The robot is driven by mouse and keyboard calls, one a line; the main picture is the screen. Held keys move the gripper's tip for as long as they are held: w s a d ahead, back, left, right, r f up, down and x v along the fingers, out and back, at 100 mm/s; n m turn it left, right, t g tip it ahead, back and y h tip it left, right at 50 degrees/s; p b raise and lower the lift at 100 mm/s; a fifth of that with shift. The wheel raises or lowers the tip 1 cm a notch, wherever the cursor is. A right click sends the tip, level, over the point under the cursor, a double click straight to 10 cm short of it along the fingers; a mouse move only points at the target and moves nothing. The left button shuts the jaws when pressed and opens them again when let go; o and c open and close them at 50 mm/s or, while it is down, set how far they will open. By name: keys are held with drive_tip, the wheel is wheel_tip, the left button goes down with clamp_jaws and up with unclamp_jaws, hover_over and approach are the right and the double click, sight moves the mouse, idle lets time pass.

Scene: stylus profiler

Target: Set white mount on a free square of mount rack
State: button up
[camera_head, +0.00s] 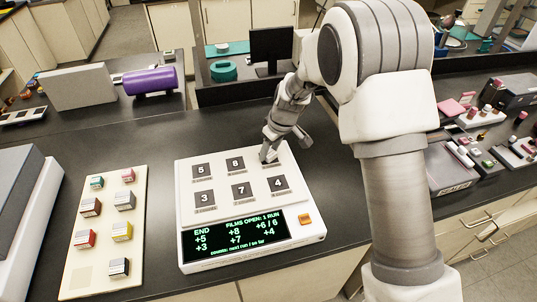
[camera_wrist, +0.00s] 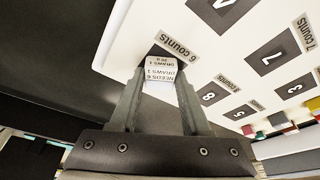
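The white mount (camera_wrist: 160,73) shows in the wrist view, a small white block with printed lines on top, at the dark square labelled "6 counts". My gripper (camera_wrist: 160,88) has one finger on each side of it, and the mount fills the gap between the fingertips. I cannot tell whether the mount still touches the square. In the head view my gripper (camera_head: 268,150) is over the upper right square of the white instrument (camera_head: 220,215) and hides the mount. The mount rack (camera_head: 83,275) is the cream board at left, with a bare square at its lower left.
The rack holds several mounts, including a teal (camera_head: 96,183), a red (camera_head: 86,238) and a yellow one (camera_head: 122,231). Dark counter lies between rack and instrument. An orange button (camera_head: 305,219) is at the instrument's lower right.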

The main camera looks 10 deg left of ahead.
sight(271, 153)
clamp_jaws()
drive_tip(key=shift+r, duration=0.1)
drive_tip(key=shift+r, duration=0.25)
drive_tip(key=v, duration=0.3)
drive_tip(key=shift+w+a+r+b, duration=0.15)
drive_tip(key=shift+w+r+b, duration=0.05)
drive_tip(key=shift+r+b, duration=0.2)
drive_tip(key=s+d+r+b, duration=0.1)
drive_tip(key=s+d+r, duration=0.4)
drive_tip(key=d, duration=0.4)
drive_tip(key=shift+v, duration=0.9)
drive_tip(key=shift+d, duration=0.15)
unclamp_jaws()
clamp_jaws()
